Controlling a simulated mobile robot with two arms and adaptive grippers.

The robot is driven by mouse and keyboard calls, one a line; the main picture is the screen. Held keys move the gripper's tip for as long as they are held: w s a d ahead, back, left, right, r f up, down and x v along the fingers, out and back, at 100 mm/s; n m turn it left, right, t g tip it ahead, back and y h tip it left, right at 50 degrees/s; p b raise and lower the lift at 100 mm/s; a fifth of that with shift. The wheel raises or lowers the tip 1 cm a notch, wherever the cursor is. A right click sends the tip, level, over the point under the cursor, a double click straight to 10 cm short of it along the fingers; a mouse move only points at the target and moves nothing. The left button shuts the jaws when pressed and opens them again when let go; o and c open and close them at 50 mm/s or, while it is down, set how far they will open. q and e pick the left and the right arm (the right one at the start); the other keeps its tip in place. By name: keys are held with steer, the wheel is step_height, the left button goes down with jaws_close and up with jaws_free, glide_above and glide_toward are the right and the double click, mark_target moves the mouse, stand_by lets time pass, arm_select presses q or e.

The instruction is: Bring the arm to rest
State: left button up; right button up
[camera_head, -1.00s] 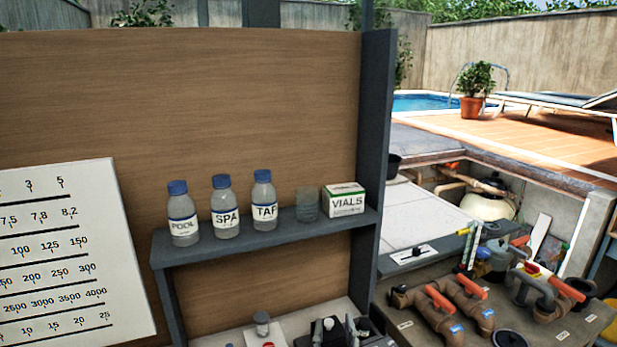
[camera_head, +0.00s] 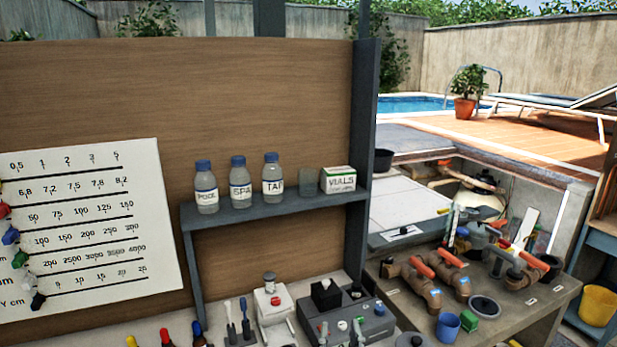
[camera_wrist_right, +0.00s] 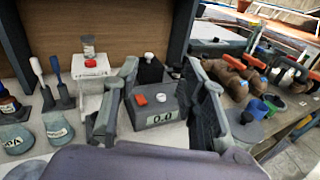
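My right gripper (camera_wrist_right: 162,84) shows in the right wrist view. Its two grey fingers stand wide apart with nothing held between them. Behind and between the fingers is a grey meter (camera_wrist_right: 155,112) with a red button, a white button and a display reading 0.0. The meter also stands on the counter in the head view (camera_head: 345,318). My left gripper is in neither view.
A shelf (camera_head: 285,204) holds the POOL, SPA and TAP bottles (camera_head: 239,186), a glass and a VIALS box (camera_head: 338,180). A white device (camera_head: 273,308) stands beside the meter.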

steer(key=s+d+f+m+g+h, duration=0.2)
steer(key=s+d+f+m+g, duration=0.6)
steer(key=s+d+f+m, duration=0.8)
steer(key=s+a+f+m+g+y, duration=0.1)
steer(key=s+m+g, duration=0.2)
steer(key=s+m, duration=0.45)
steer(key=s+a+m+g+y, duration=0.1)
steer(key=s+m+g+y, duration=0.15)
steer(key=s+m, duration=0.55)
step_height(320, 180, down, 32)
steer(key=f+g+b, duration=0.1)
steer(key=g+b, duration=0.1)
steer(key=b, duration=0.4)
arm_select(q)
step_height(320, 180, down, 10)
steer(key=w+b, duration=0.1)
steer(key=b, duration=0.3)
arm_select(e)
steer(key=s+d+f+g, duration=0.1)
steer(key=s+d+f, duration=0.2)
steer(key=s+f, duration=1.3)
step_height(320, 180, down, 4)
steer(key=shift+s+d+r+m+h, duration=0.15)
steer(key=shift+s+m+h, duration=0.2)
steer(key=shift+h, duration=0.1)
